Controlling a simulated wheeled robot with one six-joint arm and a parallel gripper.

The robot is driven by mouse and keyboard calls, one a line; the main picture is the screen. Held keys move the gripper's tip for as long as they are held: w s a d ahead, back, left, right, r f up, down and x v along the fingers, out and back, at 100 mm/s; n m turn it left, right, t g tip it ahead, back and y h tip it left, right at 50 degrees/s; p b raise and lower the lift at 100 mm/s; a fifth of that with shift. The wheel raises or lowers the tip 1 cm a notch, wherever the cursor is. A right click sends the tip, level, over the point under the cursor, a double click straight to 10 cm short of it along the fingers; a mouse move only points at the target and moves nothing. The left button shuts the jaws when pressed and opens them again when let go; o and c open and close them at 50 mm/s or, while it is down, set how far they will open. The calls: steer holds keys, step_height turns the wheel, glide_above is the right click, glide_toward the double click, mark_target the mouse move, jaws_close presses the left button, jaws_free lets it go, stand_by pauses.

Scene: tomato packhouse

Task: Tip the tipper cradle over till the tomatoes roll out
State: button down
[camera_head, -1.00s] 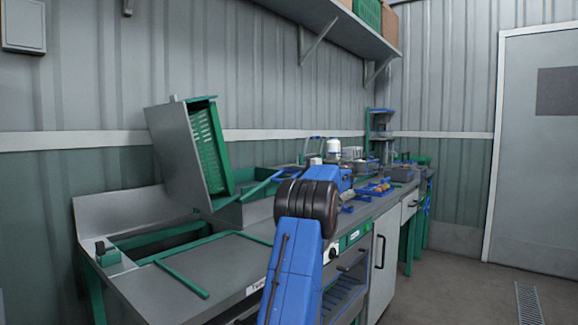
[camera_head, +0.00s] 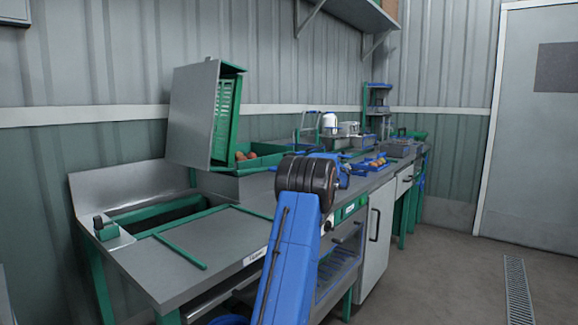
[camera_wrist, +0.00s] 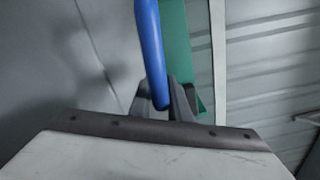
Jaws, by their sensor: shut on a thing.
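The tipper cradle (camera_head: 192,112) stands steeply tipped up at the left of the bench, with a green slatted crate (camera_head: 226,110) on its right face. Several orange-red tomatoes (camera_head: 244,155) lie in the green-walled tray (camera_head: 252,170) just right of the cradle's lower edge. In the wrist view my gripper (camera_wrist: 165,100) is shut on a blue bar (camera_wrist: 147,45), with a green part (camera_wrist: 177,50) behind it. In the head view my arm hides the gripper and the bar's grip point. I cannot see whether tomatoes are still inside the crate.
A blue tray with small items (camera_head: 372,165) and grey bins (camera_head: 400,150) stand farther right. A shelf (camera_head: 345,17) hangs above. The floor at right is clear.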

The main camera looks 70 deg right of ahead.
steer(key=shift+f, duration=0.6)
steer(key=c, duration=1.7)
jaws_free()
steer(key=shift+a, duration=0.1)
steer(key=shift+s, duration=0.15)
steer(key=v, duration=1.7)
steer(key=shift+s, duration=0.1)
